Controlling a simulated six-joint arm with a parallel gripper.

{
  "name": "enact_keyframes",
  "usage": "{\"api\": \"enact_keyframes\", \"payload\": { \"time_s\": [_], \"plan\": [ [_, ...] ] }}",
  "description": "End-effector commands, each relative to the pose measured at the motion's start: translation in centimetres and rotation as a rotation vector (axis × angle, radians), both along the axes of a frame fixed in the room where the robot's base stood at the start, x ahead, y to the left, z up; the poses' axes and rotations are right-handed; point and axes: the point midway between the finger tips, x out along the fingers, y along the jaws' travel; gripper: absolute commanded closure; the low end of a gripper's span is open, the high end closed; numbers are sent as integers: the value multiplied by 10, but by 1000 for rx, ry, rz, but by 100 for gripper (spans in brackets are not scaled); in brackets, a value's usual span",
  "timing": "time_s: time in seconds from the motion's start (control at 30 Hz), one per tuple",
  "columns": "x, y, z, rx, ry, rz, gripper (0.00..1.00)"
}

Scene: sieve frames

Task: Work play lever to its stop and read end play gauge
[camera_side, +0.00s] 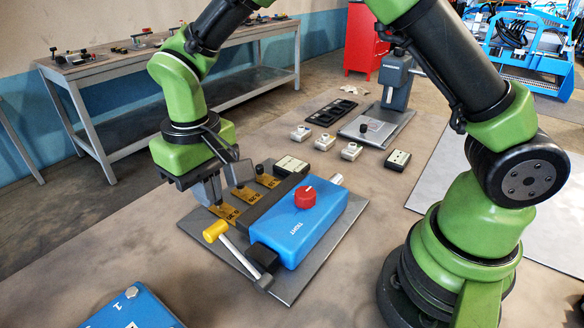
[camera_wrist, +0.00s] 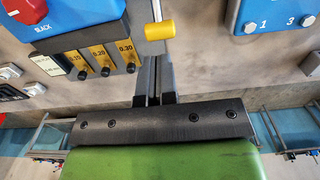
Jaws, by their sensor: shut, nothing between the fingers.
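The play lever's yellow knob (camera_side: 215,231) sits at the end of a pale rod at the near left end of a blue housing (camera_side: 318,228). In the wrist view the yellow knob (camera_wrist: 159,31) is just beyond my fingertips. My gripper (camera_side: 222,198) is shut and empty, above and close to the knob; it also shows in the wrist view (camera_wrist: 154,62). I cannot tell whether it touches the knob. A red dial knob (camera_side: 305,197) is on top of the housing. A small box with a pale display face (camera_side: 291,163) stands behind the housing; I cannot read it.
Several brass tags with black knobs (camera_side: 245,194) lie along the housing, close to my fingers. The unit is on a grey plate (camera_side: 306,280). Another blue box (camera_side: 132,310) is at the near left. Small white blocks (camera_side: 325,142) and a press (camera_side: 396,82) stand farther back.

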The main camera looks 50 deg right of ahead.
Motion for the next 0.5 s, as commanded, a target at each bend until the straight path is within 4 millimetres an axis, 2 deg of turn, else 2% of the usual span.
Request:
{"api": "enact_keyframes", "payload": {
  "time_s": [0.37, 0.5],
  "plan": [
    [0, 0, 4, 0, -1, 1, 100],
    [0, 0, 15, 1, -4, 2, 100]
  ]
}}
